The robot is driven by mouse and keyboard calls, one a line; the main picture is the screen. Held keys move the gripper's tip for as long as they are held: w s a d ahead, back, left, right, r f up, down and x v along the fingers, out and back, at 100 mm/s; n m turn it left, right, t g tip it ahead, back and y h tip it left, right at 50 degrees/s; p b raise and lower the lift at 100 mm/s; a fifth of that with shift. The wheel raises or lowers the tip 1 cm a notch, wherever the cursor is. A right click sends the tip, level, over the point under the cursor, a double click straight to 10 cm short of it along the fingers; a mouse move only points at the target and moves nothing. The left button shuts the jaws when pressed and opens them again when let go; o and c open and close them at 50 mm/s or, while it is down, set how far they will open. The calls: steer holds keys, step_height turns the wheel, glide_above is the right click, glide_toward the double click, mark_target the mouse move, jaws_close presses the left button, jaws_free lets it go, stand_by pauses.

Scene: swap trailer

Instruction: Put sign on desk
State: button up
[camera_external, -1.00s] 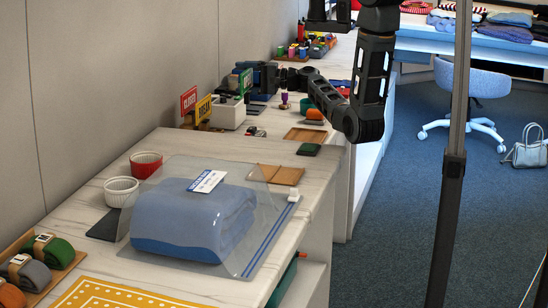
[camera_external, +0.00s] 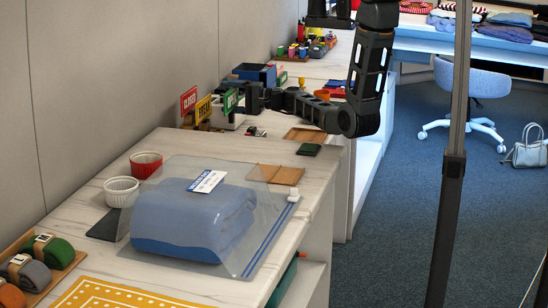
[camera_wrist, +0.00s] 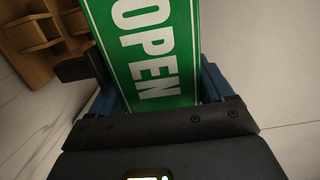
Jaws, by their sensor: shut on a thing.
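The green OPEN sign (camera_external: 230,101) is held upright by my gripper (camera_external: 246,99) over the far left part of the marble-topped desk (camera_external: 215,146). In the wrist view, the sign (camera_wrist: 150,45) stands between the fingers, with white letters reading OPEN. My gripper is shut on it. Whether the sign's lower edge touches the desk cannot be told. A red CLOSED sign (camera_external: 188,100) and a yellow sign (camera_external: 203,109) stand just left of it. In the wrist view, a slotted wooden holder (camera_wrist: 38,40) lies beside the sign, apart from it.
A white box (camera_external: 225,117) is partly hidden behind my gripper and the sign. A brown wooden tray (camera_external: 305,134) and dark green item (camera_external: 308,149) lie right of it. Red (camera_external: 146,163) and white (camera_external: 121,191) bowls and a clear-covered blue folded cloth (camera_external: 195,222) are nearer.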

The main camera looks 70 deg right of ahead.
mark_target(229, 109)
steer(key=shift+w+a+f, duration=0.15)
steer(key=shift+f, duration=1.95)
steer(key=shift+f+b, duration=0.45)
steer(key=shift+b, duration=0.1)
steer(key=o, duration=0.9)
steer(key=shift+r, duration=0.15)
